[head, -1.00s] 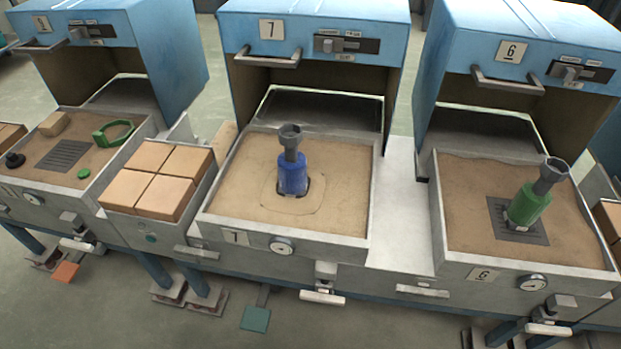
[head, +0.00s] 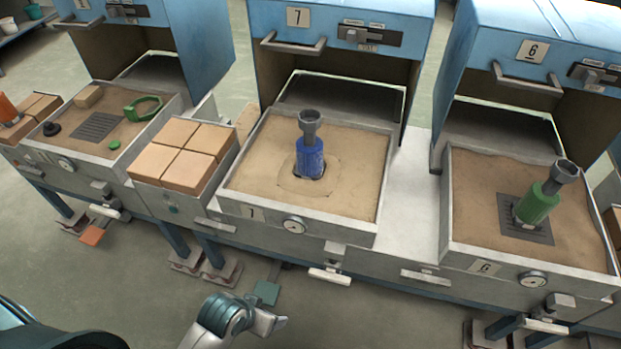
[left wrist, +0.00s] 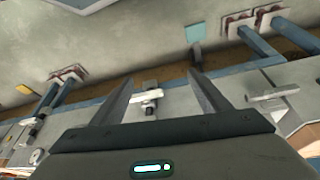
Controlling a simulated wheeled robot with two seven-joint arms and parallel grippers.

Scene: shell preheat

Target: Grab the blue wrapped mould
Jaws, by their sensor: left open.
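The blue wrapped mould (head: 310,158) stands upright in the sand bed of station 7 (head: 240,196), with a grey funnel-shaped cup (head: 310,121) on top. A ring is marked in the sand around it. My left arm comes in at the bottom of the head view, low in front of the bench, well away from the mould; its gripper fingers are not clear there. In the left wrist view my left gripper (left wrist: 162,88) is open and empty, with the bench front and floor beyond it. The mould is not in that view. My right gripper is not in view.
A green wrapped mould (head: 537,204) leans on a grate in station 6's sand. Tan blocks (head: 183,160) fill a bin left of station 7. Blue hoods overhang the back of the beds. A bare metal top (head: 413,190) lies between stations 7 and 6.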

